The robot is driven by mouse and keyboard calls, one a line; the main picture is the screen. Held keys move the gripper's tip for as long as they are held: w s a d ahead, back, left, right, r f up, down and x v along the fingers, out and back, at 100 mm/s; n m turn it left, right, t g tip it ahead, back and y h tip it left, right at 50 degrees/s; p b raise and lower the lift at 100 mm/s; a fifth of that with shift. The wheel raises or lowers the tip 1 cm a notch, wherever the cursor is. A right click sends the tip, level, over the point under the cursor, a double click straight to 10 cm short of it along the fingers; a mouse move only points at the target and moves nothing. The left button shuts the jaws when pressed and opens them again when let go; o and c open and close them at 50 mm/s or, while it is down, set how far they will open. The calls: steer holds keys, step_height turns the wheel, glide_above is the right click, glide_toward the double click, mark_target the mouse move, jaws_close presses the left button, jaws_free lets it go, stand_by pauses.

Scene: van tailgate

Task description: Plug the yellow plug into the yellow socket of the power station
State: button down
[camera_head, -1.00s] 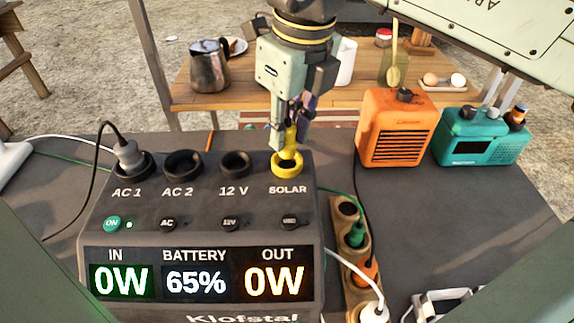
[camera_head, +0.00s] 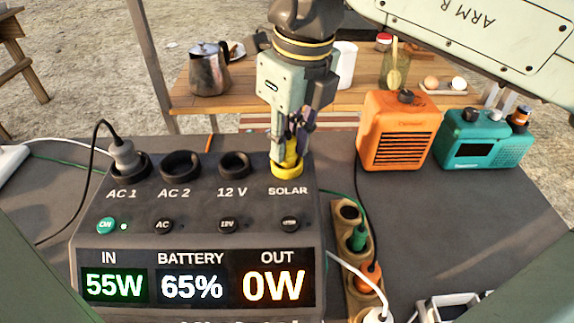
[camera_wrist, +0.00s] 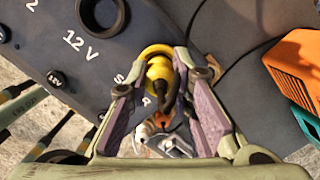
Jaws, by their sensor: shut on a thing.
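The dark power station (camera_head: 130,215) stands in front, with the yellow SOLAR socket (camera_head: 287,174) at the right of its top row. The yellow plug (camera_head: 291,150) sits upright in that socket, and the IN display (camera_head: 115,285) reads 55W. My gripper (camera_head: 291,145) is directly above the socket with its fingers around the plug, shut on it. In the wrist view the plug (camera_wrist: 159,74) is between the fingers, inside the yellow socket ring (camera_wrist: 157,52), with a dark cable leaving it. The seating depth is partly hidden by the fingers.
A grey plug (camera_head: 124,155) is in AC 1; AC 2 (camera_head: 181,165) and 12 V (camera_head: 234,164) are empty. A wooden power strip (camera_head: 350,215) with plugs stands to the right. An orange heater (camera_head: 398,130) and a teal radio (camera_head: 483,140) stand behind it.

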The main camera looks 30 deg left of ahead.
steer(key=c, duration=1.4)
jaws_free()
steer(key=shift+o, duration=0.2)
step_height(320, 180, up, 12)
steer(key=d, duration=0.1)
steer(key=shift+s+d, duration=0.15)
steer(key=shift+d, duration=0.25)
